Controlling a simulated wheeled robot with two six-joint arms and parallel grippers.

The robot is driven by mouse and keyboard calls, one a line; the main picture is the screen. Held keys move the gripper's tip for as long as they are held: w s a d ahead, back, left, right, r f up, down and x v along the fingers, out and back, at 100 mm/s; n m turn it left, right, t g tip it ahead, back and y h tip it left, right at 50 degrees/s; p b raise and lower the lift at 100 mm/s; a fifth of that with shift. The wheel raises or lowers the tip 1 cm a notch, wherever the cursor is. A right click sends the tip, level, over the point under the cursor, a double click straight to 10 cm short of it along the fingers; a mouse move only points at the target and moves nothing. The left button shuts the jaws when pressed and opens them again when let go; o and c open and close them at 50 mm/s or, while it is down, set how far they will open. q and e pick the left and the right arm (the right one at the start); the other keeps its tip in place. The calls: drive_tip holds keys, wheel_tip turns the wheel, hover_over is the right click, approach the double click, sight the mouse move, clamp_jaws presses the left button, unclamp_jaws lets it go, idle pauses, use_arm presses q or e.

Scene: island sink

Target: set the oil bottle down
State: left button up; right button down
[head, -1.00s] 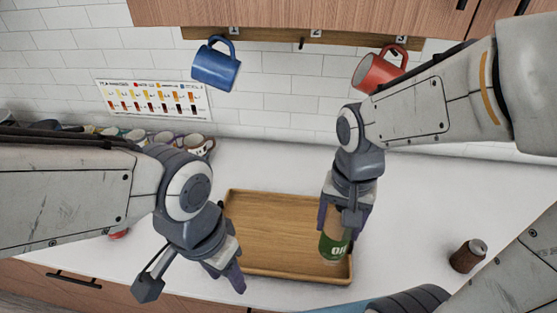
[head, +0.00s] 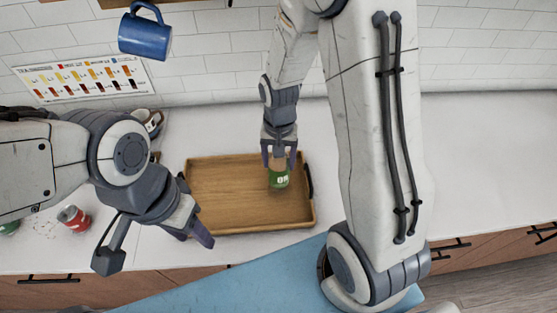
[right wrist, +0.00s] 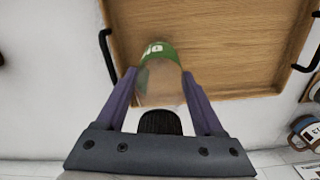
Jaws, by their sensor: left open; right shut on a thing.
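The oil bottle (head: 279,179) has a green label with white lettering and stands over the right part of the wooden tray (head: 225,211). My right gripper (head: 279,160) is shut on its upper part. In the right wrist view the bottle (right wrist: 160,52) sits between the two fingers of my right gripper (right wrist: 160,88), its dark cap toward the palm. I cannot tell whether its base touches the tray floor. My left gripper (head: 190,232) is open and empty, just left of the tray's front left corner.
A blue mug (head: 145,35) hangs at the upper left by a colour chart (head: 85,78). The white counter (head: 480,170) to the right is clear. The tray has dark handles (right wrist: 107,55).

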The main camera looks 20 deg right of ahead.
drive_tip(key=shift+f, duration=0.65)
